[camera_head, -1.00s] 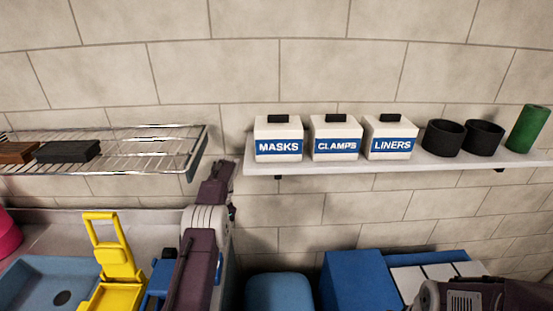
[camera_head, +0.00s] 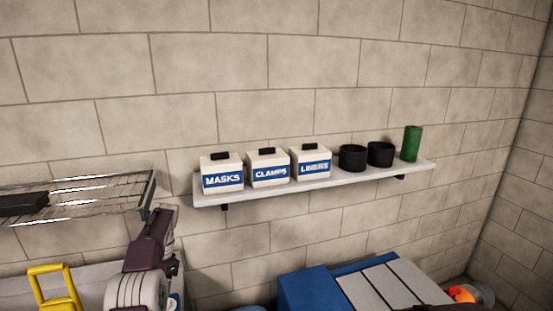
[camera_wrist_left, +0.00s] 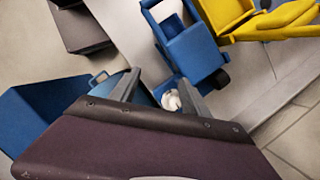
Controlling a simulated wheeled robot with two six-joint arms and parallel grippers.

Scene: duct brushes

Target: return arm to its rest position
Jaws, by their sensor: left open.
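My left gripper (camera_wrist_left: 158,90) shows in the left wrist view with its two grey fingers apart. Between and beyond them are a blue bucket-like thing (camera_wrist_left: 185,52) and a small white round thing (camera_wrist_left: 172,100), which looks apart from the fingers. I see nothing held. In the head view my left arm, dark purple with a pale joint, rises at the lower left below the wire rack; its gripper cannot be made out there. My right gripper is not in view.
A wall shelf (camera_head: 330,182) holds boxes marked MASKS (camera_head: 222,172), CLAMPS (camera_head: 268,167) and LINERS (camera_head: 311,161), two black cups (camera_head: 366,156) and a green cylinder (camera_head: 411,143). A wire rack (camera_head: 100,195) is close to my left arm. A yellow thing (camera_head: 55,288) stands lower left.

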